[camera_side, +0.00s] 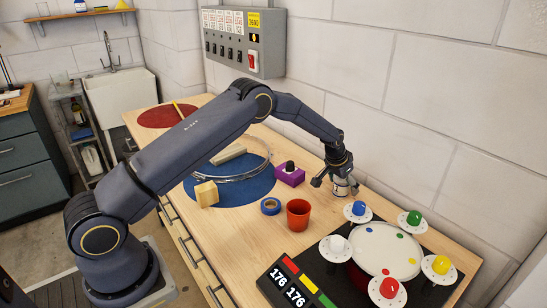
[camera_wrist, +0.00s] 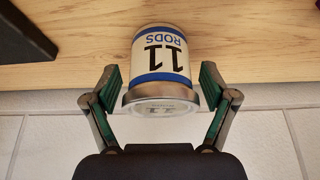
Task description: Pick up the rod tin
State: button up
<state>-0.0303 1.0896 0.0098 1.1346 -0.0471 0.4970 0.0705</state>
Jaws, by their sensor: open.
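The rod tin (camera_side: 346,184) stands on the bench near the wall in the side view, partly hidden by my gripper. In the wrist view the rod tin (camera_wrist: 160,65) has a white label with blue bands, marked "11 RODS". It appears upside down in that picture. My gripper (camera_side: 331,182) is at the tin in the side view. In the wrist view my gripper (camera_wrist: 160,82) is open, with one finger on each side of the tin. Small gaps show between the fingers and the tin's body.
A purple block (camera_side: 290,177) with a dark knob, a red cup (camera_side: 298,214) and a blue tape roll (camera_side: 270,206) are near. A drum (camera_side: 388,238) with coloured knobs on white discs stands at the right. The wall (camera_side: 440,110) is close behind the tin.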

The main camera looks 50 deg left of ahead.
jog(key=c, duration=1.3)
jog(key=shift+c, duration=0.4)
jog(key=shift+r, duration=0.1)
